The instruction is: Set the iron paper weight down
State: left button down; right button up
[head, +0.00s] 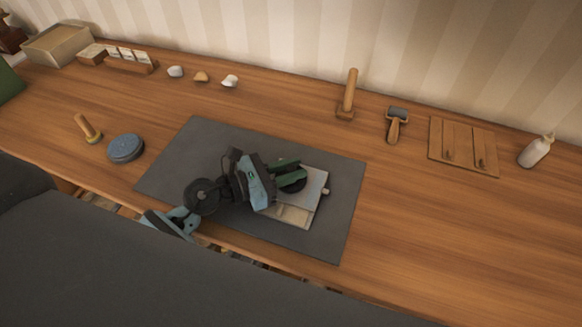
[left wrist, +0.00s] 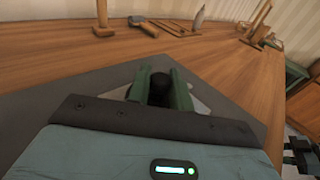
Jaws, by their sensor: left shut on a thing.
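My left gripper (head: 288,172), with green fingers, is over the dark grey mat (head: 215,150) in the head view. It is shut on the iron paper weight (head: 298,185), a dark round piece mostly hidden by the fingers. In the left wrist view the paper weight (left wrist: 160,86) shows as a dark knob between the two fingers (left wrist: 160,93). Right below it is a pale, flat, squarish piece (head: 313,182) with a lighter beige part (head: 293,215) at its front. I cannot tell whether the paper weight touches it.
A round blue-grey tin (head: 126,148) and a wooden-handled tool (head: 87,127) stand left of the mat. The front right tabletop is clear.

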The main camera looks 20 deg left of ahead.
pick_arm(q)
jog(key=shift+r, duration=0.1)
pick_arm(e)
jog(key=shift+a, duration=0.1)
pick_arm(q)
jog(key=c, duration=1.2)
grip_release()
jog(key=shift+o, duration=0.2)
jog(key=shift+f, duration=0.2)
jog(key=b+v, duration=0.1)
jog(key=v, duration=0.5)
jog(key=shift+s+a+f, duration=0.1)
jog(key=shift+s+a, duration=0.05)
jog(key=shift+s+a+b, duration=0.4)
jog(key=shift+a, duration=0.05)
jog(key=shift+r, duration=0.3)
pick_arm(e)
jog(key=shift+s+f, duration=0.25)
jog(key=shift+f, duration=0.3)
jog(key=shift+s+f, duration=0.25)
jog(key=shift+f, duration=0.25)
jog(key=shift+w, duration=0.1)
jog(key=shift+s+a+f, duration=0.1)
jog(key=shift+s, duration=0.1)
